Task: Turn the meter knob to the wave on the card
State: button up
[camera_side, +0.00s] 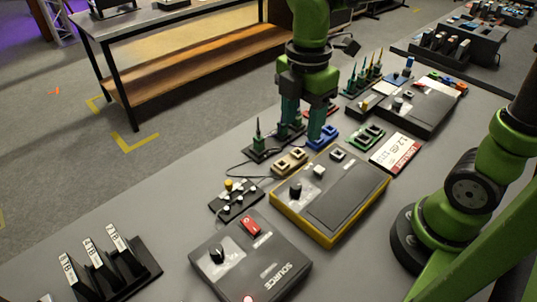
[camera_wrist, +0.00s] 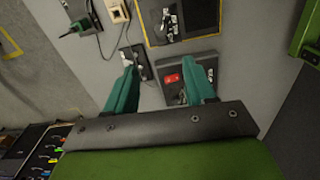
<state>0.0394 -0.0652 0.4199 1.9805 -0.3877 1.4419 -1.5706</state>
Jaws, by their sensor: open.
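The yellow-edged meter box (camera_side: 335,205) lies in the middle of the bench in the side view, with a black knob (camera_side: 296,190) near its left corner. In the wrist view the meter (camera_wrist: 200,20) is at the top edge. A white and red card (camera_side: 397,153) lies at its far right side; its print is too small to read surely and I cannot make out a wave. My gripper (camera_side: 304,128) is open and empty, pointing down behind the meter in the side view, apart from the knob. Its fingers also show in the wrist view (camera_wrist: 169,66).
A grey SOURCE box (camera_side: 272,268) with a red switch (camera_side: 250,226) and its own knob (camera_side: 217,252) stands in front. A small terminal board (camera_side: 236,199), connector blocks (camera_side: 289,162) and a labelled rack (camera_side: 105,268) stand nearby. Another dark box (camera_side: 425,108) is at the back right.

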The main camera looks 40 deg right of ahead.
aim_at(296, 185)
jog(key=shift+n, duration=0.3)
notch_tip(296, 185, down, 17)
jog(key=shift+s, duration=0.1)
grip_shut()
dwell(0.4)
